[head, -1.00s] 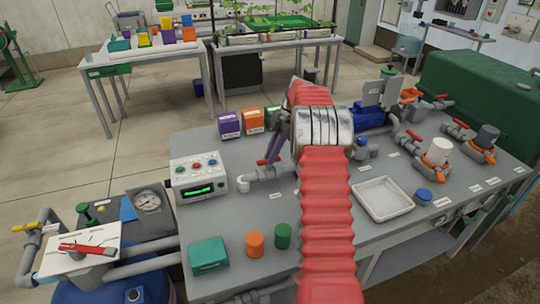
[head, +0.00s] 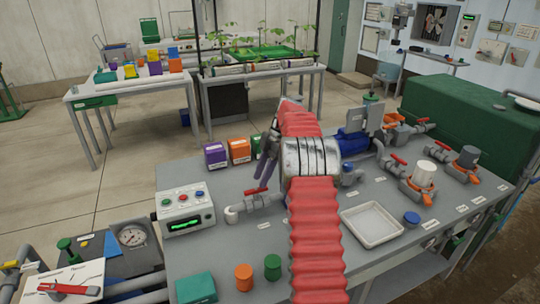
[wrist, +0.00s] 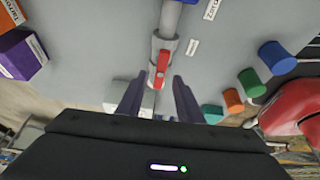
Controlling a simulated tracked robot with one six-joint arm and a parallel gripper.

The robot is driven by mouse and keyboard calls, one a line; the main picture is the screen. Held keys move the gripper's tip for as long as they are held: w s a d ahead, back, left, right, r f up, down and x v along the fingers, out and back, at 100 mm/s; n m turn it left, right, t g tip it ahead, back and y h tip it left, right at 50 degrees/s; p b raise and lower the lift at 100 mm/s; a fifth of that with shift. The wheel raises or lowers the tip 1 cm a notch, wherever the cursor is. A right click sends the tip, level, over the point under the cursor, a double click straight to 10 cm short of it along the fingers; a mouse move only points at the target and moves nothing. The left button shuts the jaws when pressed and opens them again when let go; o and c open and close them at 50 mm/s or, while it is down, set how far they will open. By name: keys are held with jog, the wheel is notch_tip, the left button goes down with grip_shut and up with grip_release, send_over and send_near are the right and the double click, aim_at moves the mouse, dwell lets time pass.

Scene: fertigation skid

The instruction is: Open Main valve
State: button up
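A valve with a red lever (head: 257,191) sits on a grey pipe at the left part of the bench. In the wrist view its red lever (wrist: 161,68) looks roughly in line with the pipe. A small label (wrist: 192,46) lies beside it; I cannot read it. My gripper (wrist: 159,80) is open, its two dark fingers apart and pointing at the valve, one to each side of the lever's near end. I cannot tell whether they touch it. In the head view the fingers (head: 264,160) show just above the valve, and my red-sleeved arm hides part of the bench behind it.
A control box (head: 186,208) with a green display stands left of the valve. Purple (head: 215,155) and orange (head: 238,149) boxes stand behind it. A white tray (head: 371,225) lies to the right. Orange (head: 243,277) and green (head: 272,267) cylinders stand near the front edge.

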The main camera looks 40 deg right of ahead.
jog(key=w+v, duration=0.1)
jog(key=v, duration=0.9)
jog(key=shift+s+d, duration=0.15)
jog(key=shift+s, duration=0.3)
jog(key=shift+r, duration=0.1)
